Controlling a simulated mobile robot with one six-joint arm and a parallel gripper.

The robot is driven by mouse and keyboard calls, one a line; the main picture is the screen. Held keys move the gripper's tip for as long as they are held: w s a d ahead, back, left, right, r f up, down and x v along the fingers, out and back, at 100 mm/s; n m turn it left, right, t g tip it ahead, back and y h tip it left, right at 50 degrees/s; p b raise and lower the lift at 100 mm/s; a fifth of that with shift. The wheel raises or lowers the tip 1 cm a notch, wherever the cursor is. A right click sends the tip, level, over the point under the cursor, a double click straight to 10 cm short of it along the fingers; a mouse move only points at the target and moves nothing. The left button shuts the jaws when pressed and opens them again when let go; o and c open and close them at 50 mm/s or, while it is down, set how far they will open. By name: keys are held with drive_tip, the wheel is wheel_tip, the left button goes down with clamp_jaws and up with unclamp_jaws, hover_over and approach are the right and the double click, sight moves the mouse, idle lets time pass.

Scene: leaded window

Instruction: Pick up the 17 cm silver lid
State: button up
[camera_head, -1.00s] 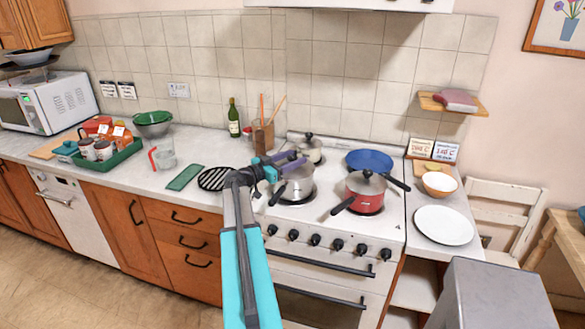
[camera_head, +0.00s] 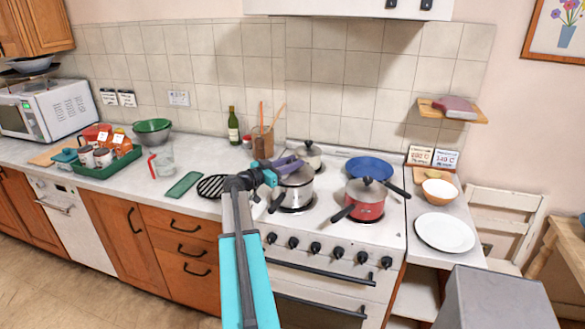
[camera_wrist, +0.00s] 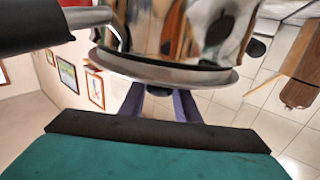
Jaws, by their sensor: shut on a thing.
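The silver lid (camera_head: 301,178) is on the silver pot (camera_head: 295,195) at the front left of the stove. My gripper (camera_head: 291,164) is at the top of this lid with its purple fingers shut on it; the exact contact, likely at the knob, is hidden. I see no clear gap between lid and pot.
A red pot (camera_head: 365,205) with a lid stands to the right. A lidded pot (camera_head: 307,158) and a blue pan (camera_head: 369,167) are behind. A utensil holder (camera_head: 262,143) and bottle (camera_head: 233,125) stand back left. A white plate (camera_head: 445,232) lies right.

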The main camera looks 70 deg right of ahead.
wheel_tip(320, 180, up, 2)
drive_tip(key=shift+r+b, duration=0.1)
drive_tip(key=shift+b, duration=0.5)
drive_tip(key=a+b, duration=0.1)
drive_tip(key=a, duration=0.4)
drive_tip(key=a+r+b, duration=0.1)
drive_tip(key=a+b, duration=0.1)
drive_tip(key=a, duration=0.3)
drive_tip(key=a+b, duration=0.2)
drive_tip(key=a, duration=0.4)
drive_tip(key=shift+r, duration=0.25)
